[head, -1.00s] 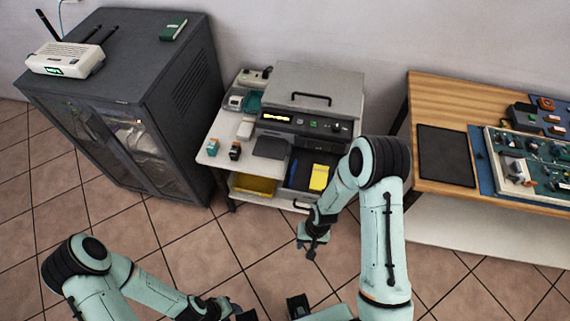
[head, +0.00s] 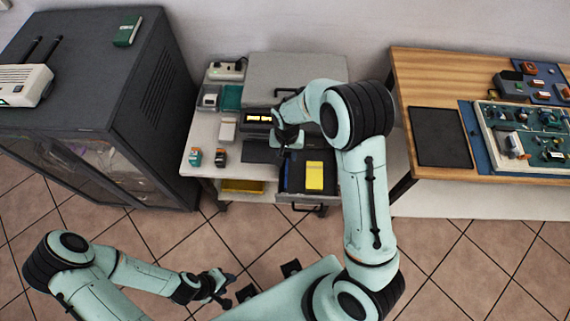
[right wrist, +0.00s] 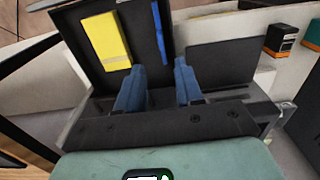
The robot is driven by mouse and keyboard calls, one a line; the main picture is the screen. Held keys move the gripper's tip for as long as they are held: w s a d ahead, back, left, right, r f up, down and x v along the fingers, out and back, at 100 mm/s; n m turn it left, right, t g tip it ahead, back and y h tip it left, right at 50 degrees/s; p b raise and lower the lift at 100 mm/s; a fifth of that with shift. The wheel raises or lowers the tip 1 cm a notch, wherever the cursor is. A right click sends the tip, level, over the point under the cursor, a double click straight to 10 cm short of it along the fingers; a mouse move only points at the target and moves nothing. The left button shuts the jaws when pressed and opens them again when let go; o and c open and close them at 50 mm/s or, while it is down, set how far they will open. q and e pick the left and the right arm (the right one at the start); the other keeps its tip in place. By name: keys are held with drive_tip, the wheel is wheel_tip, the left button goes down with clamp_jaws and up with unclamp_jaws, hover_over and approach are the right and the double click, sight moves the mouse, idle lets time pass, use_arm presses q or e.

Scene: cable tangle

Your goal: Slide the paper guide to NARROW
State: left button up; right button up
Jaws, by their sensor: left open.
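The grey printer (head: 295,68) stands on a small white table with its dark front drawer (head: 305,197) pulled out. A thin blue strip, which may be the paper guide (head: 287,178), lies along the drawer's left side in the head view. It also shows in the right wrist view (right wrist: 161,38), to the right of a yellow pad (right wrist: 105,40). My right gripper (head: 288,143) is over the printer's front, behind the drawer in the head view. Its blue fingers (right wrist: 158,88) are apart with nothing between them. Any NARROW mark cannot be made out. My left gripper (head: 222,293) is open, low over the floor.
A dark flat pad (head: 261,152) lies left of the drawer. Small ink boxes (head: 220,157) stand on the table's left part. A dark cabinet (head: 140,90) stands left. A wooden workbench (head: 430,85) with electronics stands right.

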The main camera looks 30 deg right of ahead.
sight(286, 169)
wheel_tip(286, 169, down, 10)
drive_tip(key=shift+w+f, duration=0.1)
drive_tip(key=shift+f, duration=0.05)
idle(0.3)
clamp_jaws()
idle(1.3)
